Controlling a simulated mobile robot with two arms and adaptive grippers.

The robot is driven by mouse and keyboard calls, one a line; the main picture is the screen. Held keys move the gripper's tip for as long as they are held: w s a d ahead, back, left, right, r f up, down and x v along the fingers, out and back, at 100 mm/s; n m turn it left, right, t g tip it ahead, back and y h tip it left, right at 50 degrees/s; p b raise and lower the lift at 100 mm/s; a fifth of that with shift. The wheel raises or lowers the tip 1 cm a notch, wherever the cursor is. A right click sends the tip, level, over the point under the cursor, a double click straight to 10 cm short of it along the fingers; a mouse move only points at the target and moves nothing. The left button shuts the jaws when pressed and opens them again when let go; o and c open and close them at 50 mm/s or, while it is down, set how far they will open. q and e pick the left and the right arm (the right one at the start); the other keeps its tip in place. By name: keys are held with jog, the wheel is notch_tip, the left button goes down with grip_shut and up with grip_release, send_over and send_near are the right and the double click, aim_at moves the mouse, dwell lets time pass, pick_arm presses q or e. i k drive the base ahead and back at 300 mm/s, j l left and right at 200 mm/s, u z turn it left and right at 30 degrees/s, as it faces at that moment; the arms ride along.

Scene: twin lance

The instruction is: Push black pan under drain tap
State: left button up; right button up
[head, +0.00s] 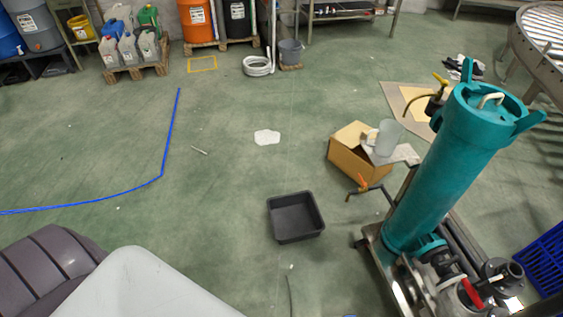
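The black pan (296,217) is a shallow, empty, square tray on the green floor near the middle of the head view. The drain tap (358,187) has an orange handle and a bent spout, and sticks out leftward from the low part of the tall teal filter vessel (445,165). In the picture the pan lies left of and a little below the spout, with a gap between them; the spout's height above the floor is hard to judge. Neither of my grippers is in view.
An open cardboard box (357,155) stands behind the tap, with a translucent cup (389,137) beside the vessel. The vessel's wheeled cart (385,265) stands right of the pan. A white patch (267,137) lies behind the pan. The floor left of the pan is clear up to blue tape (169,135).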

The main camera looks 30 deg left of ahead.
aim_at(297, 216)
jog(key=u, duration=0.8)
